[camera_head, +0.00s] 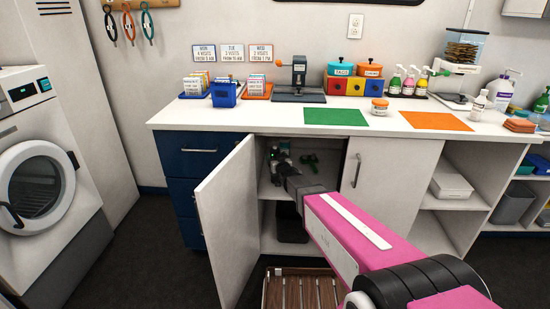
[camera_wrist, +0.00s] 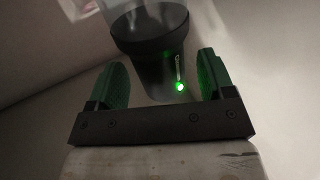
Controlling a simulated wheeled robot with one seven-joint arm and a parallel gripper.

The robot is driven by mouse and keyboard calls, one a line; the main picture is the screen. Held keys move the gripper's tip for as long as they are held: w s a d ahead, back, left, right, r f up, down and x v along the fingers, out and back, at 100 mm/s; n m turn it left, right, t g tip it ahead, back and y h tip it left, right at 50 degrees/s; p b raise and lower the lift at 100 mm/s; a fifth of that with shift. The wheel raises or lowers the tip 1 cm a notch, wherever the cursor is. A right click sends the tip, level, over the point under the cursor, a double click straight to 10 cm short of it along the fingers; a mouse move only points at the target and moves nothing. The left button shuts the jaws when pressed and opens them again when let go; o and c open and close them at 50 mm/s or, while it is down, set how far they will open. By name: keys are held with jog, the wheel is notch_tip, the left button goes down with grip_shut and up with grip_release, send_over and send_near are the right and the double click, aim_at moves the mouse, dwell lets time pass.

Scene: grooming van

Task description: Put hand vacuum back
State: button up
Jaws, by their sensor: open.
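The open base cabinet (camera_head: 268,215) has its left door (camera_head: 228,220) swung out. My arm reaches in, and my gripper (camera_head: 293,162) is inside, above the shelf, with its green fingers spread. In the wrist view, my gripper (camera_wrist: 162,62) is open. A dark, round-bodied thing with a lit green light, apparently the hand vacuum (camera_wrist: 152,32), stands just ahead, its lower end between the fingers. I see a gap at each side, but cannot tell whether it touches. Its top is cut off. In the head view it is too small and dark to make out surely.
The right cabinet door (camera_head: 390,180) is shut. A dark bin (camera_head: 291,224) stands below the shelf. A slatted wooden crate (camera_head: 300,292) lies on the floor in front. The countertop above (camera_head: 270,121) holds green and orange mats, caddies and bottles. A washer (camera_head: 40,180) stands at left.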

jog(key=v, duration=1)
jog(key=s+d+f+m+g+h, duration=0.2)
jog(key=s+d+f+g+h, duration=0.15)
jog(key=d, duration=0.25)
jog(key=s+d+f+m+g+h, duration=0.1)
jog(key=s+d+f+g+h, duration=0.2)
jog(key=d, duration=0.4)
jog(key=s+d+g, duration=0.3)
jog(key=s+g, duration=0.2)
jog(key=s, duration=0.3)
jog(key=s+d+m+g, duration=0.1)
jog(key=s+d+g, duration=0.2)
jog(key=s+g, duration=0.2)
jog(key=s, duration=0.3)
jog(key=shift+s, duration=0.2)
jog(key=shift+d+r, duration=0.1)
